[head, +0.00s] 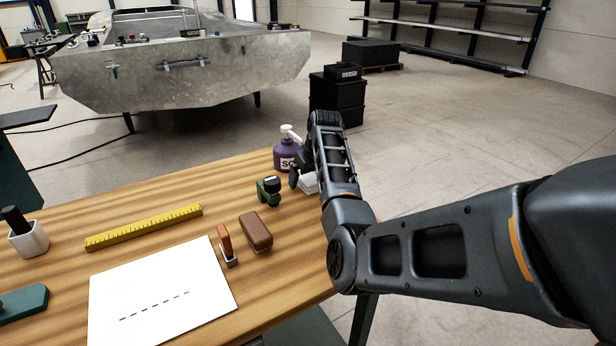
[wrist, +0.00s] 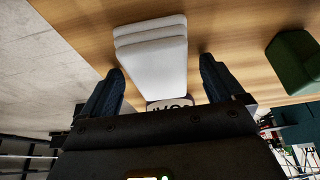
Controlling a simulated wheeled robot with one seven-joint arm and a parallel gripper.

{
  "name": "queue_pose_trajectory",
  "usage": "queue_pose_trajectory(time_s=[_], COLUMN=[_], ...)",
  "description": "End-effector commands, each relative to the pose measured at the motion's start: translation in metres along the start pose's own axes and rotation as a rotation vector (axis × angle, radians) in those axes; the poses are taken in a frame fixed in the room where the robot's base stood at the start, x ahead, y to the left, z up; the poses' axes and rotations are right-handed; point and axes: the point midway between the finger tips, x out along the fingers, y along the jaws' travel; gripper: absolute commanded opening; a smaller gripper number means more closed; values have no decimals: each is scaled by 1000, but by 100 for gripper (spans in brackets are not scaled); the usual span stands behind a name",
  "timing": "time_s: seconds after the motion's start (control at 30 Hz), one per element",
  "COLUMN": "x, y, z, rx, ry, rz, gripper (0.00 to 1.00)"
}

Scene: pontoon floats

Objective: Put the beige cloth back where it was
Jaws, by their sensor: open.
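A folded pale cloth, nearly white here, lies in several layers on the wooden table (head: 180,198) near its far right corner. The cloth (head: 309,184) is partly hidden behind my arm in the head view. In the wrist view the cloth (wrist: 152,52) shows clearly, between and ahead of the fingers. My gripper (wrist: 162,70) is open, with one finger on each side of the cloth's near end. I cannot tell whether the fingers touch it. In the head view only one dark finger shows, left of the cloth.
A purple pump bottle (head: 285,152) stands just behind the cloth. A green dispenser (head: 268,192) is close on the left. A brown block (head: 256,232), an orange-handled stamp (head: 226,244), a yellow ruler (head: 145,227) and a white sheet (head: 160,290) lie farther left.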

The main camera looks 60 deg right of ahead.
Motion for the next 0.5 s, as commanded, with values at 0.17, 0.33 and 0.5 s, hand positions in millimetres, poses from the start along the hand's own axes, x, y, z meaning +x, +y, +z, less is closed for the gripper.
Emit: queue_pose_trajectory(time_s=[0.17,0.33,0.5], x=[-9,-38,-74], y=[0,0,0], z=[-2,-2,-2], rx=[0,0,-1], ry=[2,5,5], rz=[1,2,2], gripper=[95,95,95])
